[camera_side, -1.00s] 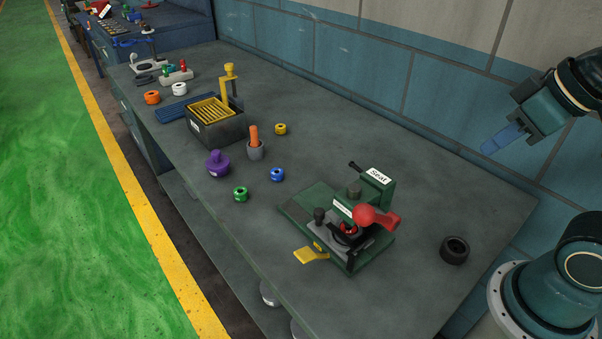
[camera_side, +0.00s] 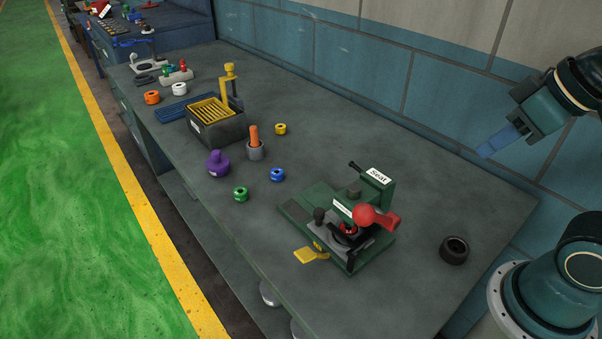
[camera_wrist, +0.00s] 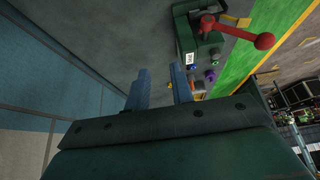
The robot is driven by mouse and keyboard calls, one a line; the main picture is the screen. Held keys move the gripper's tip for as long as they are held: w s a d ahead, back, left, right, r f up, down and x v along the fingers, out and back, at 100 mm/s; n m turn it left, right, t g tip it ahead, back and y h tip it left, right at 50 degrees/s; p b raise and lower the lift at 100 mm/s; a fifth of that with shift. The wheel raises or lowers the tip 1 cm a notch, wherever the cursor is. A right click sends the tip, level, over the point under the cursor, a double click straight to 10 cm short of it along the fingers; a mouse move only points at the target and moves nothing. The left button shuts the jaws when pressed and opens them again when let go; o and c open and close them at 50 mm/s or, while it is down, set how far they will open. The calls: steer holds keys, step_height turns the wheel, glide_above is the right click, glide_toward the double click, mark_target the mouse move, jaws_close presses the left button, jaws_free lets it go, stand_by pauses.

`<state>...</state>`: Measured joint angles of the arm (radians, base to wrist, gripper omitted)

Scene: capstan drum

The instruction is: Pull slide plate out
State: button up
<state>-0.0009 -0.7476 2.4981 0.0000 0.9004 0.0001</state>
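A green fixture (camera_side: 292,208) with a "Seat" label stands on the bench, right of the picture's middle in the side view. A grey plate (camera_side: 326,232) lies in its front part, with a red ball-ended lever (camera_side: 364,215), a black knob and black clamp parts over it. A yellow tab (camera_side: 306,256) sticks out at the front; I cannot tell whether it belongs to the slide plate. My gripper (camera_side: 483,152) is high to the right, apart from the fixture. In the wrist view its blue fingers (camera_wrist: 160,74) are spread and empty, with the fixture (camera_wrist: 186,38) beyond.
A black ring (camera_side: 454,250) lies right of the fixture. Blue (camera_side: 277,175), green (camera_side: 240,194) and yellow (camera_side: 280,129) rings, a purple knobbed piece (camera_side: 217,164) and a slotted box (camera_side: 216,125) stand to the left. The wall (camera_side: 425,95) runs behind the bench.

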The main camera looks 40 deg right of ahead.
steer(key=o, duration=0.3)
steer(key=shift+w+r, duration=0.1)
steer(key=shift+w, duration=0.05)
steer(key=shift+o, duration=0.2)
steer(key=n+g, duration=0.3)
steer(key=g, duration=0.3)
glide_above(319, 210)
step_height(319, 210, down, 7)
steer(key=shift+r, duration=0.1)
step_height(319, 210, down, 14)
steer(key=shift+r, duration=0.1)
jaws_close()
